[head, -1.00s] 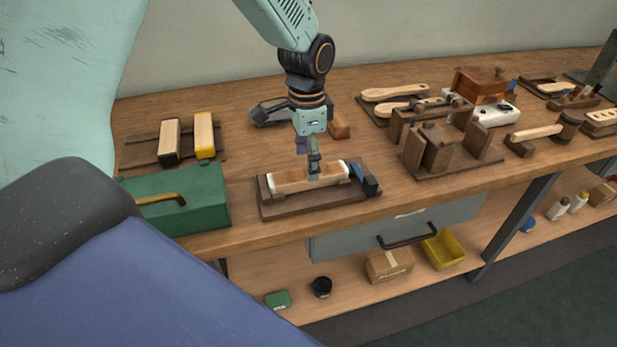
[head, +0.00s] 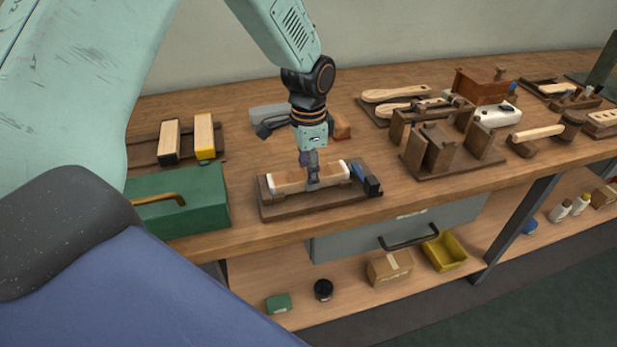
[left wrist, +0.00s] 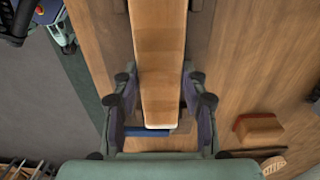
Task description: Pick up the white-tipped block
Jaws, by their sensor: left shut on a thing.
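The white-tipped block (head: 280,182) is a long wooden block with white at its ends. It lies lengthwise in a dark wooden fixture (head: 290,208) near the table's front edge. In the left wrist view the block (left wrist: 160,55) runs down the middle, its white tip at the bottom. My left gripper (head: 313,180) comes down from above, shut on the block near its middle. In the left wrist view its fingers (left wrist: 160,90) sit on both sides of the block. Whether the block is clear of the fixture I cannot tell.
A blue-and-black clamp part (head: 366,178) sits at the fixture's right end. A green box (head: 182,197) stands close on the left. Black-tipped (head: 169,140) and yellow-tipped (head: 204,135) blocks lie behind it. A wooden stand (head: 440,158) is to the right.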

